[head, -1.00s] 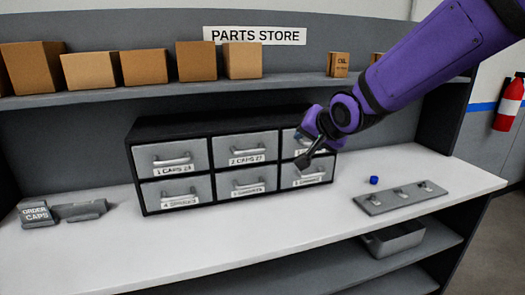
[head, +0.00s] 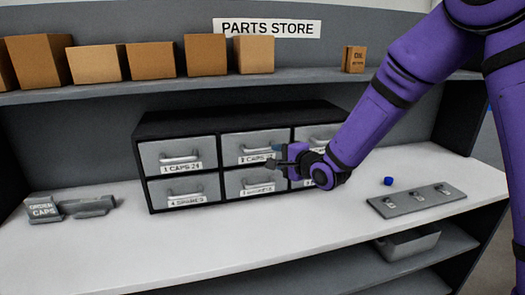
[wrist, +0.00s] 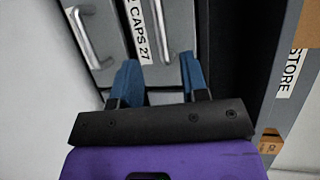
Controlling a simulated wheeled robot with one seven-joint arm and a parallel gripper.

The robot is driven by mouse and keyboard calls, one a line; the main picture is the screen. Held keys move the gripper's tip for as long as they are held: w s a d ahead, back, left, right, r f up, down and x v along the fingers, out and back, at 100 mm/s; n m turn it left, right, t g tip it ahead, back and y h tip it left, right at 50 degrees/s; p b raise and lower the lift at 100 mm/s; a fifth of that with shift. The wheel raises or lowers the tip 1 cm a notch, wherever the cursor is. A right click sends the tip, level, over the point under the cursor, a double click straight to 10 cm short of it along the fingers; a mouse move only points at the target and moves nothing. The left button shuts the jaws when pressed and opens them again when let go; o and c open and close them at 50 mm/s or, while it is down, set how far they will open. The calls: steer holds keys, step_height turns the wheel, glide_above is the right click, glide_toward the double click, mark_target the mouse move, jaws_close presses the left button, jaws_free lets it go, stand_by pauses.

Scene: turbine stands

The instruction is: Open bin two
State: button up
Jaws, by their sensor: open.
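Bin two (head: 235,143) is the top middle drawer of the black cabinet, with a grey front, a bar handle (head: 256,150) and a partly covered label. Its front looks flush with its neighbours, so it is shut. In the wrist view its label (wrist: 140,35) reads "2 CAPS 27", and its handle (wrist: 161,28) lies ahead, between the lines of the two fingers. My gripper (head: 276,156) is in front of the drawer's right part, fingers apart. The wrist view shows the blue fingers (wrist: 160,80) open and empty, short of the handle.
The cabinet's other drawers include bin one (head: 180,152) on the left; my arm hides much of the right column. An order tray (head: 45,208) lies left, a grey plate with clips (head: 415,199) and a blue cap (head: 388,181) lie right. The counter before the cabinet is clear.

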mark_target(261, 151)
steer(key=x, duration=0.9)
steer(key=shift+w+a, duration=0.2)
steer(key=shift+w, duration=0.05)
jaws_close()
